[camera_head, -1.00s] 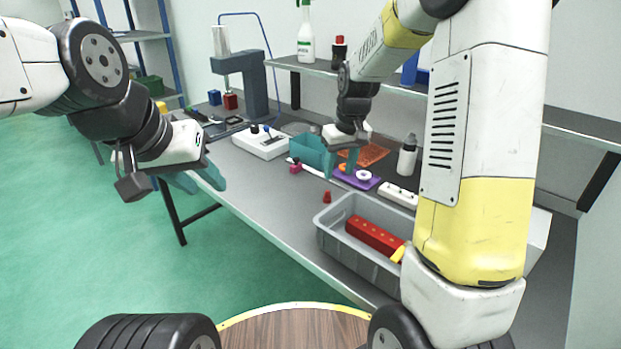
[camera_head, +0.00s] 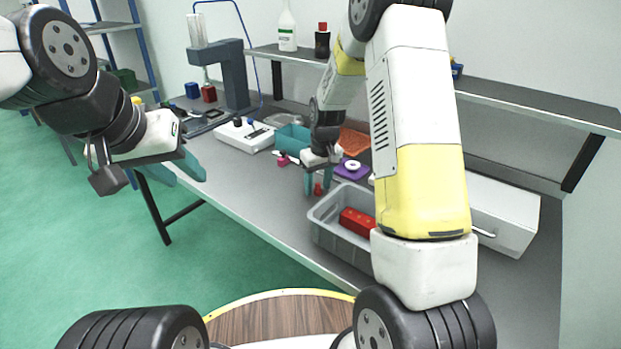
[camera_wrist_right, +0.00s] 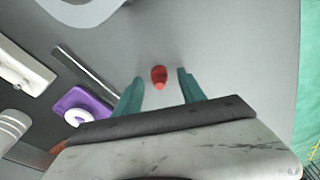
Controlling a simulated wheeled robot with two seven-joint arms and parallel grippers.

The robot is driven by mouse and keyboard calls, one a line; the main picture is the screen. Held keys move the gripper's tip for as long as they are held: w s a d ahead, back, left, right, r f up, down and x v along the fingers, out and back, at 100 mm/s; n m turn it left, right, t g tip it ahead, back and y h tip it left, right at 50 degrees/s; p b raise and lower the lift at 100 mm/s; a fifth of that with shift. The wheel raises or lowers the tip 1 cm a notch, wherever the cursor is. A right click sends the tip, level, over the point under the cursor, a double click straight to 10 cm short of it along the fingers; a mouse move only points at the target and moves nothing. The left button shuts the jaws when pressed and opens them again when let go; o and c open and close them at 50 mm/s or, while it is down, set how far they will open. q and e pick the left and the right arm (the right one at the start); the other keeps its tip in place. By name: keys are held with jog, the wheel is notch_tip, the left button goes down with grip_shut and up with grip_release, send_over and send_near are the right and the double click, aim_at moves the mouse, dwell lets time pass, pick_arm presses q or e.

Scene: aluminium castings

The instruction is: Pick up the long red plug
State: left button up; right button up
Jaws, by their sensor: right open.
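A small red plug (camera_head: 319,188) stands on the grey table, just left of the grey bin. In the right wrist view the red plug (camera_wrist_right: 159,77) is seen from above, between the tips of my right gripper's open teal fingers (camera_wrist_right: 160,82), with a gap on both sides. In the head view my right gripper (camera_head: 318,184) points down at the plug, and its fingers partly hide it. I cannot tell the exact height of the fingertips. My left gripper (camera_head: 187,176) is open and empty, off the table's front edge at the left.
The grey bin (camera_head: 325,234) holding a red block (camera_head: 357,222) stands close to the right gripper. A purple piece with a white ring (camera_head: 352,167), a teal bin (camera_head: 291,139) and a white box with knobs (camera_head: 245,136) lie behind. A shelf (camera_head: 480,88) runs above the back.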

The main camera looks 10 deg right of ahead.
grip_shut()
dwell(0.6)
